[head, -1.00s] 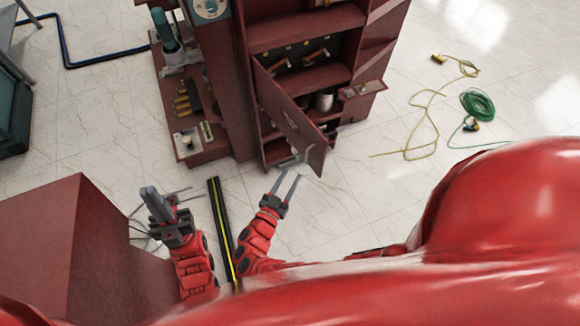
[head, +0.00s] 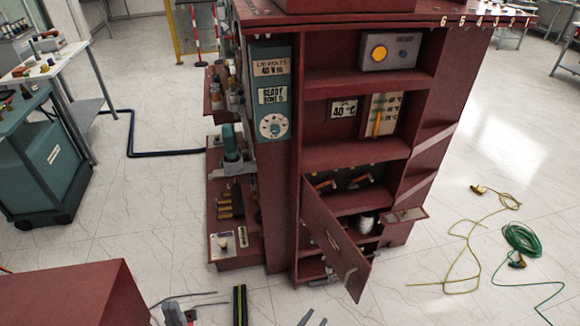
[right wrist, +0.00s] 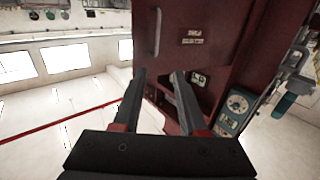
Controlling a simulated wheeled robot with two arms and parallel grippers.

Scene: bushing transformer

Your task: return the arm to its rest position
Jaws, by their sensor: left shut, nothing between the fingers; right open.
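My left gripper (head: 176,314) shows only its tip at the bottom edge of the head view, shut and empty beside the dark red block. My right gripper (head: 313,319) shows only its fingertips at the bottom edge, in front of the cabinet and below its door. It is open and empty. In the right wrist view its two fingers (right wrist: 159,76) stand apart, with the dark red cabinet (right wrist: 215,40) behind them. Both arms are otherwise out of the head view.
The cabinet (head: 268,190) has a small door (head: 336,240) swung partly open towards me. A dark red block (head: 75,295) stands at the lower left. A teal cart (head: 45,160) stands at the left. Yellow and green cables (head: 520,238) lie on the floor at the right.

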